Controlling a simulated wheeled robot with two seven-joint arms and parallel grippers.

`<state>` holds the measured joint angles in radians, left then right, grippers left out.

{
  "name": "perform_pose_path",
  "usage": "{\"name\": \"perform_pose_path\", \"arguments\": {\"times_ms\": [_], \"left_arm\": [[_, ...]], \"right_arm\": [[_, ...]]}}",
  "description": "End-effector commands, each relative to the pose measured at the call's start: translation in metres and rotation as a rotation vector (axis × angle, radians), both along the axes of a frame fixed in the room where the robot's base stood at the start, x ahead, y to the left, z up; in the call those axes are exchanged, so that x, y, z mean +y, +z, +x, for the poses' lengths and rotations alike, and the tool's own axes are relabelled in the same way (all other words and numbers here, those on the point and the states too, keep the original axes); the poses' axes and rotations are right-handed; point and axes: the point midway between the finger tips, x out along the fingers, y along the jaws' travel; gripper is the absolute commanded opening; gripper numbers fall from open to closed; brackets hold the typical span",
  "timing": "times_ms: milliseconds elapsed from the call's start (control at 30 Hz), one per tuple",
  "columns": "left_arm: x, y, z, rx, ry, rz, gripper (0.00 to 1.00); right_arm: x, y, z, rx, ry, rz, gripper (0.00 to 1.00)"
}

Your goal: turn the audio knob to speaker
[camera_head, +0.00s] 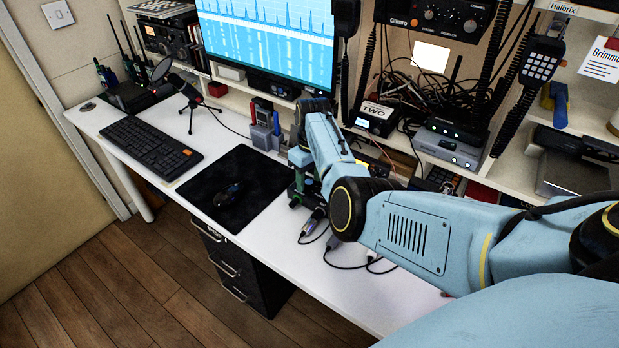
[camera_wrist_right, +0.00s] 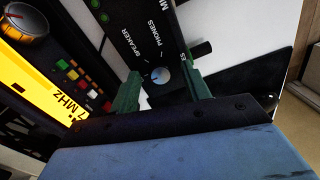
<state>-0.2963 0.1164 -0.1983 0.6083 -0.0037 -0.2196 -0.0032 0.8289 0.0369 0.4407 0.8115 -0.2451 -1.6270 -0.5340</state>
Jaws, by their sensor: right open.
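The audio knob (camera_wrist_right: 161,76) is a small round knob with a pale blue-white face, on a dark box (camera_wrist_right: 165,45) lettered SPEAKER and PHONES. I cannot tell for sure which label its pointer faces. My right gripper (camera_wrist_right: 163,82) is open, with one green finger on each side of the knob. It looks very close, but I cannot tell whether the fingers touch it. In the head view my right gripper (camera_head: 305,195) is low over the desk beside the mouse mat, and my own arm hides the knob. My left gripper is not in view.
In the wrist view a radio with a yellow lit display (camera_wrist_right: 45,95) stands at left. On the white desk lie a black mouse mat (camera_head: 213,178) with a mouse and a keyboard (camera_head: 150,147). A monitor (camera_head: 270,40) and cluttered cubbies stand behind. Loose cables lie near my forearm.

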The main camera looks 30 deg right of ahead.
Motion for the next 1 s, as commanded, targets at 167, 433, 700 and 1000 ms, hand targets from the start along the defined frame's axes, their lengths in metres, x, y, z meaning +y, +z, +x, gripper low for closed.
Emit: {"name": "perform_pose_path", "arguments": {"times_ms": [167,433,700,1000], "left_arm": [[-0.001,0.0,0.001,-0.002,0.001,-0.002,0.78],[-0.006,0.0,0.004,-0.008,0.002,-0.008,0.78],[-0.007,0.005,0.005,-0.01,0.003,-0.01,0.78],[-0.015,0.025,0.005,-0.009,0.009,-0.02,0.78]], "right_arm": [[0.0,0.0,0.0,0.0,0.0,0.0,0.39],[0.0,0.0,0.0,0.0,0.0,0.001,0.04],[0.0,0.001,0.0,0.001,-0.023,0.001,0.03],[0.0,0.004,-0.001,0.003,-0.183,0.002,0.03]]}}
